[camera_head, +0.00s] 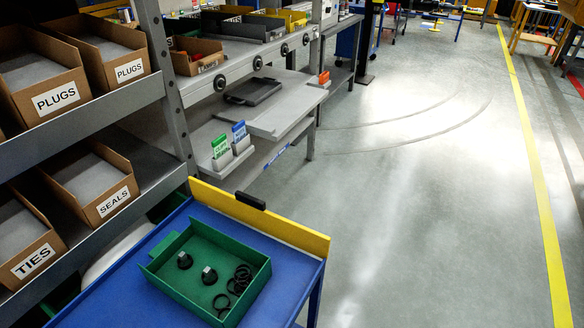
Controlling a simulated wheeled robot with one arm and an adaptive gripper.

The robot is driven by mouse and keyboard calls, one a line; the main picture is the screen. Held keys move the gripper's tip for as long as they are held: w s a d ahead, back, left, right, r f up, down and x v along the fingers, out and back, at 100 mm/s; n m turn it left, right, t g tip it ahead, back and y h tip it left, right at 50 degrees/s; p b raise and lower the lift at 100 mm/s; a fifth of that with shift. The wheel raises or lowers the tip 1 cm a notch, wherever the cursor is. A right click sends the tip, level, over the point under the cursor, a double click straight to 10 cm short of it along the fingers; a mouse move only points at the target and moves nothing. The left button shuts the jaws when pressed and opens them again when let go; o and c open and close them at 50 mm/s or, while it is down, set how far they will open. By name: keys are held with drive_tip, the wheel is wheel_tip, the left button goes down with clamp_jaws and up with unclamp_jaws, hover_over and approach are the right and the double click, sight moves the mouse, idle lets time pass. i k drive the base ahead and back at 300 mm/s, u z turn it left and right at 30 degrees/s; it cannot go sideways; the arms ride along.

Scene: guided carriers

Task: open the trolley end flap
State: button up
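The trolley (284,294) has a blue top and stands at the bottom of the head view. Its end flap (290,231) is a yellow panel standing upright along the trolley's far edge. A black handle (250,200) sits on the flap's top edge, left of its middle. A green tray (170,292) rests on the trolley top behind the flap, with black knobs (209,275) and several black rings (238,280) in it. My gripper is not in view.
A grey shelf rack (95,115) with labelled cardboard bins (98,184) stands close on the left. Beyond the flap is a workbench (285,105) with a black tray (254,91) and card holders (221,160). The grey floor right of the trolley is clear up to a yellow line (540,200).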

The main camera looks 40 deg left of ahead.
sight(249, 210)
drive_tip(key=i, duration=0.65)
drive_tip(key=u, duration=3.65)
drive_tip(key=i, duration=0.5)
drive_tip(key=z, duration=0.05)
